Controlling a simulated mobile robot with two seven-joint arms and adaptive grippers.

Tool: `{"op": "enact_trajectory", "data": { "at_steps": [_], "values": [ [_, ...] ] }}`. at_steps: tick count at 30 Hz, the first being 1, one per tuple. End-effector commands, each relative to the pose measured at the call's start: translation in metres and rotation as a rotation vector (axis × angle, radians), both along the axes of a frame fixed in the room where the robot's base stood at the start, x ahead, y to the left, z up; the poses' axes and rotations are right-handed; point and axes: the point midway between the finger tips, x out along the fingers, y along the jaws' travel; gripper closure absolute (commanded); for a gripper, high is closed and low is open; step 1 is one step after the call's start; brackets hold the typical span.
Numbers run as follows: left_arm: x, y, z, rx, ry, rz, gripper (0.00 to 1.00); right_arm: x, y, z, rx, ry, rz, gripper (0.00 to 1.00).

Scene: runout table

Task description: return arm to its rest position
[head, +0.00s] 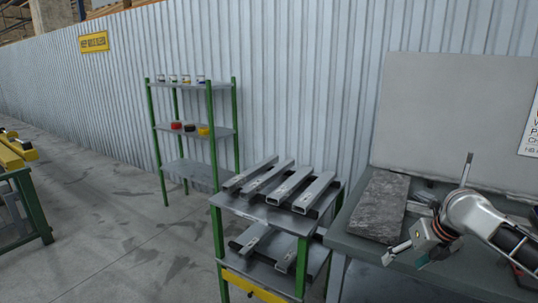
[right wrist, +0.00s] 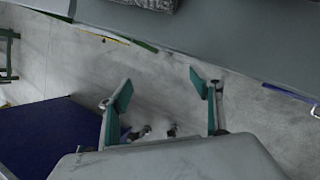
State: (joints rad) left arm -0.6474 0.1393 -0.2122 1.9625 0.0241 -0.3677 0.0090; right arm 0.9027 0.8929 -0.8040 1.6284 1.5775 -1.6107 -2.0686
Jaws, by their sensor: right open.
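My right arm comes in from the right in the head view. Its gripper (head: 405,257) is over or beside the left part of the grey workbench (head: 352,241); its height above the top is hard to judge. In the right wrist view the two green-padded fingers of the right gripper (right wrist: 160,90) stand wide apart with nothing between them. Concrete floor (right wrist: 160,65) shows beyond them, and the bench edge crosses the upper part. My left gripper is not in view.
A dark stone slab (head: 380,205) lies on the bench, beside an upright grey panel (head: 455,115). Left of the bench stands a green-posted cart (head: 245,208) carrying metal bars (head: 285,186). A shelf rack (head: 195,130) stands by the corrugated wall. Floor (head: 120,240) at left is open.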

Motion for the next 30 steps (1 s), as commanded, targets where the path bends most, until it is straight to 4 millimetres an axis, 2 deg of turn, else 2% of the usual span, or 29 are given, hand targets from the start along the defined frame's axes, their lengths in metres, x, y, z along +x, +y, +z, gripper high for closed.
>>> {"op": "enact_trajectory", "data": {
  "at_steps": [1,5,9,15,18,22,26,30],
  "values": [
    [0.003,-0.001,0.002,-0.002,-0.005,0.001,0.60,-0.003,0.016,-0.020,0.043,0.007,-0.045,0.35],
    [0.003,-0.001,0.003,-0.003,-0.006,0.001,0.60,-0.012,0.058,-0.067,0.180,0.017,-0.208,0.35],
    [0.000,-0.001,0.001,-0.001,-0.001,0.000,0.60,-0.031,0.106,-0.118,0.375,0.039,-0.430,0.35],
    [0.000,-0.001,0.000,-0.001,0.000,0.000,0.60,-0.070,0.162,-0.175,0.674,0.097,-0.766,0.35],
    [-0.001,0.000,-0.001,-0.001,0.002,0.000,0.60,-0.094,0.182,-0.197,0.825,0.136,-0.943,0.35],
    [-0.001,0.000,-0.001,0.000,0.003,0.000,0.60,-0.128,0.199,-0.220,1.019,0.189,-1.177,0.35],
    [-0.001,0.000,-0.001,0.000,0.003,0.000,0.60,-0.166,0.206,-0.238,1.208,0.240,-1.413,0.35],
    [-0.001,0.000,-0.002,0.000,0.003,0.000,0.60,-0.211,0.202,-0.253,1.402,0.286,-1.662,0.35]
  ]
}}
